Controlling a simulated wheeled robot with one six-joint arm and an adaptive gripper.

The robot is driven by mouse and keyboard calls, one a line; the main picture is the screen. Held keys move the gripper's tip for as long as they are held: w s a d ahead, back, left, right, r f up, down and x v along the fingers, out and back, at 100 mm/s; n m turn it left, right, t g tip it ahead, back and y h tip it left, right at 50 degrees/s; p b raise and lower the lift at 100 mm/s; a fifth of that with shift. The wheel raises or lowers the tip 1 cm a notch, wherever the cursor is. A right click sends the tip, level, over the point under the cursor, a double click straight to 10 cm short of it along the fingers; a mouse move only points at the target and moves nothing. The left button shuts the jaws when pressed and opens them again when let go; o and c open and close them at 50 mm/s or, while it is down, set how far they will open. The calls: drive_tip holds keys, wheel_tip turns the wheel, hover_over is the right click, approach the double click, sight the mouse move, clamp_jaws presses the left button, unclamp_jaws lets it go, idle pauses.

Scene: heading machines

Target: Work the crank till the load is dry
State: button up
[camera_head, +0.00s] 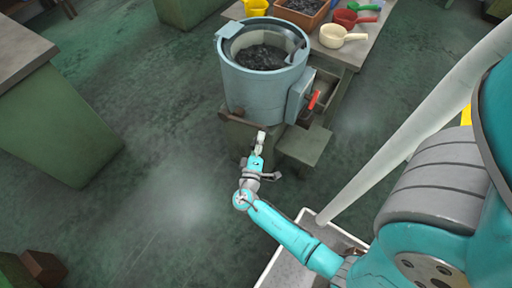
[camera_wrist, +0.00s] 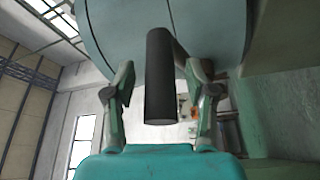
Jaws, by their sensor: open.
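A blue-grey drum (camera_head: 262,85) stands on a dark stand, open at the top, with a dark load (camera_head: 262,57) of small pieces inside. The drum's curved wall (camera_wrist: 110,20) fills the top of the wrist view. A dark cylindrical handle (camera_wrist: 160,95), which looks like the crank's grip, sticks out from it towards the camera. My gripper (camera_head: 261,142) is at the drum's near lower side. In the wrist view my gripper (camera_wrist: 159,70) is open, one finger on each side of the handle, with gaps visible. The crank's arm cannot be made out. Wetness of the load cannot be told.
A grey box with a red lever (camera_head: 314,99) is on the drum's right side. A green bench (camera_head: 45,120) stands left. Open floor (camera_head: 165,170) lies between.

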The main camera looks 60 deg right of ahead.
drive_tip(key=v, duration=1.1)
drive_tip(key=shift+a, duration=0.35)
drive_tip(key=shift+s+f, duration=0.15)
